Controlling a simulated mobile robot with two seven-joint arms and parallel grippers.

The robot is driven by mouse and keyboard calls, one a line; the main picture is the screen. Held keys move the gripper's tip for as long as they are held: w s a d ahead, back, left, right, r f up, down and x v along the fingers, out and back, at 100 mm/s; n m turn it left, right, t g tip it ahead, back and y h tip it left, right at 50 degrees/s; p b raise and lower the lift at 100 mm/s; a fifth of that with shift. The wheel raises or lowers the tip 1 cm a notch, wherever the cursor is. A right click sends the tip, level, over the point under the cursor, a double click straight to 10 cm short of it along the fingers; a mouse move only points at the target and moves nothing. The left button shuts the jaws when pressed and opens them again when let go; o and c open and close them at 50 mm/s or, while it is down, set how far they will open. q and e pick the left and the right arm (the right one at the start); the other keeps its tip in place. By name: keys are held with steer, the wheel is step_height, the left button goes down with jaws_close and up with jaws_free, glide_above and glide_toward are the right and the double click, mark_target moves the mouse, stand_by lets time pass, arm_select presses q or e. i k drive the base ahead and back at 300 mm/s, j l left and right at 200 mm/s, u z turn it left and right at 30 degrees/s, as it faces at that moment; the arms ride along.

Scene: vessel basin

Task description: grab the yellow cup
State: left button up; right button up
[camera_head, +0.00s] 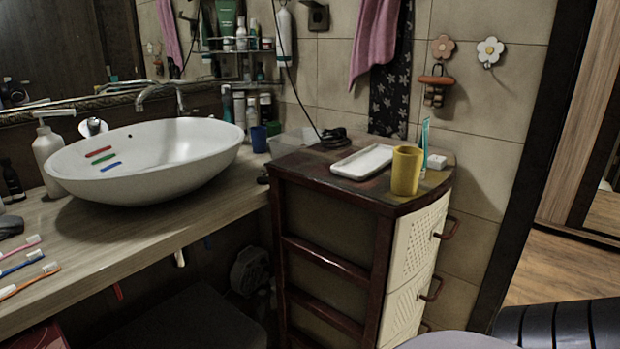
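The yellow cup (406,172) stands upright near the front right corner of the top of a small dark red drawer cabinet (325,198). A white rectangular tray (362,163) lies just left of the cup. A light blue upright item (425,135) shows behind the cup's right side, its lower part partly hidden. A small white block (437,162) sits behind and to the right. Neither of my grippers is in view.
A white basin (150,160) stands on the wooden counter (120,240) at left, with several toothbrushes (28,268) at its front edge. A dark cable coil (333,138) lies behind the tray. Drawer handles (445,229) stick out at the cabinet's front. Wood floor (560,268) shows at right.

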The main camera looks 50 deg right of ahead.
mark_target(407, 160)
steer(key=z, duration=2.1)
